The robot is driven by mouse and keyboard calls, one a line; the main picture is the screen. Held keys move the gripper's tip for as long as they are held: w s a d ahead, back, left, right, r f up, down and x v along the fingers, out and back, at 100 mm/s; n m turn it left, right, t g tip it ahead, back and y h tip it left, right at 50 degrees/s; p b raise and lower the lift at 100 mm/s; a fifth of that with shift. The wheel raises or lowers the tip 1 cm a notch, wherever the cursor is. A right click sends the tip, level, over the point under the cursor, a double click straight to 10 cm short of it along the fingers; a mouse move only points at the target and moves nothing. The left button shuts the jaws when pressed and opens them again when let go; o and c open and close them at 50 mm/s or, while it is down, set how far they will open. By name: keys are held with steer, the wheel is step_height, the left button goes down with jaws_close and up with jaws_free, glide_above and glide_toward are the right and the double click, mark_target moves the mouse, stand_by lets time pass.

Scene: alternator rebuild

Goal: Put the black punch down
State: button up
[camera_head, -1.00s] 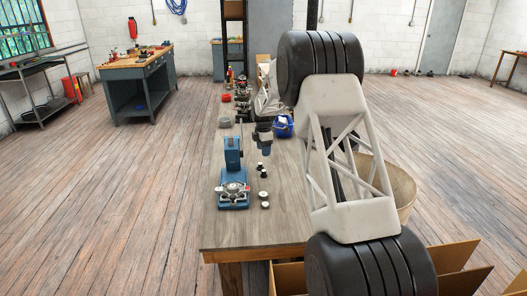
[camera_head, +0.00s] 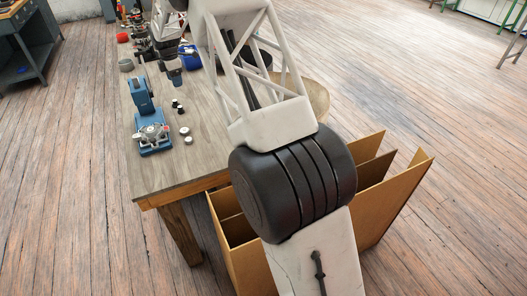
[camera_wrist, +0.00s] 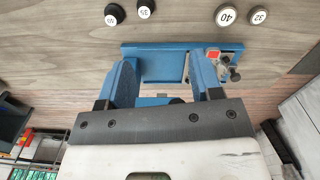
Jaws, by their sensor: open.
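Two small black-sided punches with white numbered faces stand on the wooden bench. The wrist view shows one at the top left (camera_wrist: 114,14) and another beside it (camera_wrist: 145,9). In the head view they are a small dark pair (camera_head: 178,106) right of the blue press (camera_head: 143,97). I cannot tell which one the task means. My gripper (camera_wrist: 161,62) is open, with two blue fingers apart and nothing seen between them but the press base behind.
Two silvery numbered pieces (camera_head: 187,136) stand nearer the bench's front; they show at the wrist view's top right (camera_wrist: 227,15). A red bowl (camera_head: 123,38), a grey dish (camera_head: 126,65) and a blue container (camera_head: 190,58) lie farther back. Open cardboard boxes (camera_head: 377,187) stand right of the bench.

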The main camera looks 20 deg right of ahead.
steer(key=s+d+r+m, duration=0.25)
steer(key=s+r, duration=0.45)
steer(key=s, duration=0.4)
steer(key=s+d+r+m+t, duration=0.1)
steer(key=s+r+m, duration=0.4)
steer(key=s, duration=0.5)
steer(key=s+d+r+m, duration=0.2)
steer(key=s+r, duration=0.6)
steer(key=s, duration=0.3)
steer(key=s+d+f+m, duration=0.1)
steer(key=s+m, duration=0.4)
steer(key=s, duration=1.3)
steer(key=s+d+f+m+t, duration=0.1)
steer(key=s+f+m, duration=0.2)
steer(key=s, duration=1.6)
steer(key=shift+s+m, duration=0.2)
steer(key=shift+m, duration=1.05)
steer(key=shift+d, duration=0.1)
